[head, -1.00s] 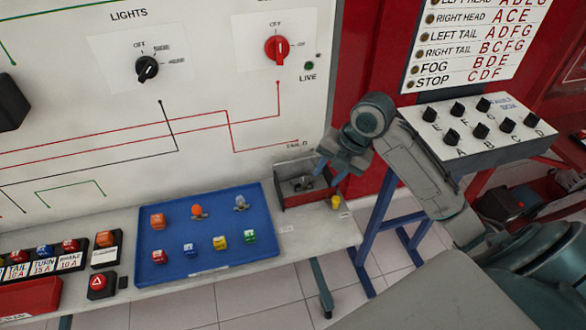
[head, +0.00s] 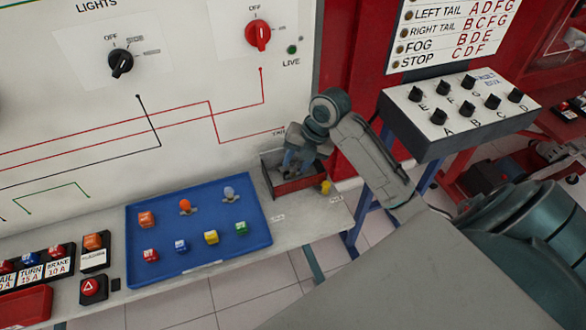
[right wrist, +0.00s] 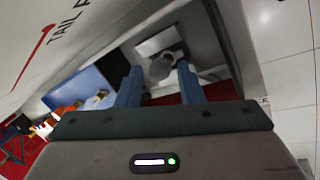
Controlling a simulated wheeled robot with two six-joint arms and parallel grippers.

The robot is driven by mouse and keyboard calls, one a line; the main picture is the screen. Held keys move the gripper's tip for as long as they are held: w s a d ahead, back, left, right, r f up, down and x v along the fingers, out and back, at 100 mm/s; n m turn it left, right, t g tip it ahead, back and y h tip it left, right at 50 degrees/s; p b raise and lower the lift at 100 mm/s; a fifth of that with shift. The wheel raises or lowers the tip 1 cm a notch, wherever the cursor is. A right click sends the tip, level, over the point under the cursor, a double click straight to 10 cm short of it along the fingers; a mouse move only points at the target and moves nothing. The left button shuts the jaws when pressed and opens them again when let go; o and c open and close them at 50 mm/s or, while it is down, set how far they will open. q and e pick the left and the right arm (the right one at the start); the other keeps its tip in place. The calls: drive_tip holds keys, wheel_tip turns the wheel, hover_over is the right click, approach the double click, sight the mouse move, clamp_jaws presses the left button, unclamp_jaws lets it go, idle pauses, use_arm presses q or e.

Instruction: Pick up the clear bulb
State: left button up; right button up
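A clear, greyish bulb (head: 229,193) stands on the blue tray (head: 165,262), right of an orange bulb (head: 185,206). Another greyish bulb-like piece (right wrist: 160,68) sits inside the open red-and-grey box (head: 300,184) beside the tray; my gripper largely hides it in the head view. My right gripper (head: 293,166) reaches down into this box. In the right wrist view its blue fingers (right wrist: 159,72) are apart, with the greyish piece between or just beyond their tips. I cannot tell whether they touch it. My left gripper is out of view.
Several coloured small blocks, including a yellow one (head: 211,237), lie on the tray. A small yellow piece (head: 325,187) stands at the box's right. The light panel (head: 80,110) rises behind the shelf. A knob box (head: 450,125) stands to the right.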

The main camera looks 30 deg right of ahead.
drive_tip(key=shift+w+a+f, duration=0.1)
drive_tip(key=shift+f, duration=0.35)
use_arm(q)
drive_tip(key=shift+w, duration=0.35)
use_arm(e)
drive_tip(key=shift+f, duration=0.1)
clamp_jaws()
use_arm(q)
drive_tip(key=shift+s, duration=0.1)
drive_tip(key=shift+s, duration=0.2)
